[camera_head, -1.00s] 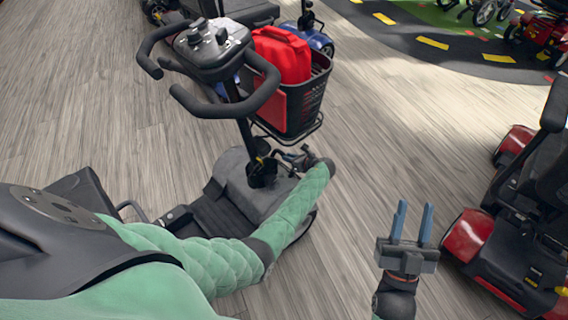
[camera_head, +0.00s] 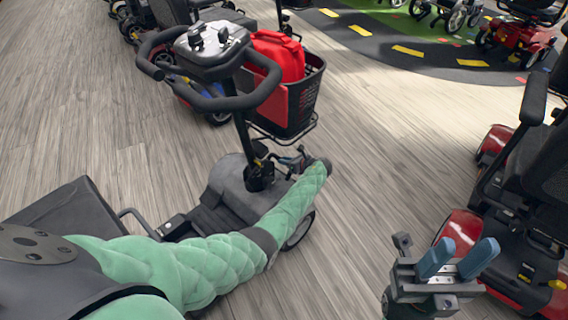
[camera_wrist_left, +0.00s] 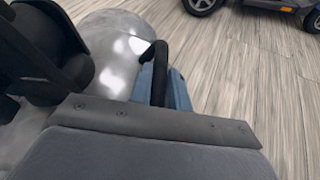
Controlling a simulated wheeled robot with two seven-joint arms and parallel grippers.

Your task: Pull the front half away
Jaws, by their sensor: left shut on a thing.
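The front half of the scooter (camera_head: 232,191) stands upright in the head view, with a grey body, black handlebars and a basket (camera_head: 284,111). My left gripper (camera_head: 300,161) is at a black bar low on its front, partly hidden by my wrist. In the left wrist view, the blue fingers of my left gripper (camera_wrist_left: 162,84) are shut on that black bar (camera_wrist_left: 158,72). My right gripper (camera_head: 458,259) is held out to the right of the front half, its blue fingers apart and empty.
A red canister (camera_head: 276,57) sits in the basket. A red and black scooter (camera_head: 462,232) stands close to my right gripper. A blue scooter (camera_head: 214,112) is behind the handlebars. Bare wooden floor (camera_head: 365,175) lies between the front half and the red scooter.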

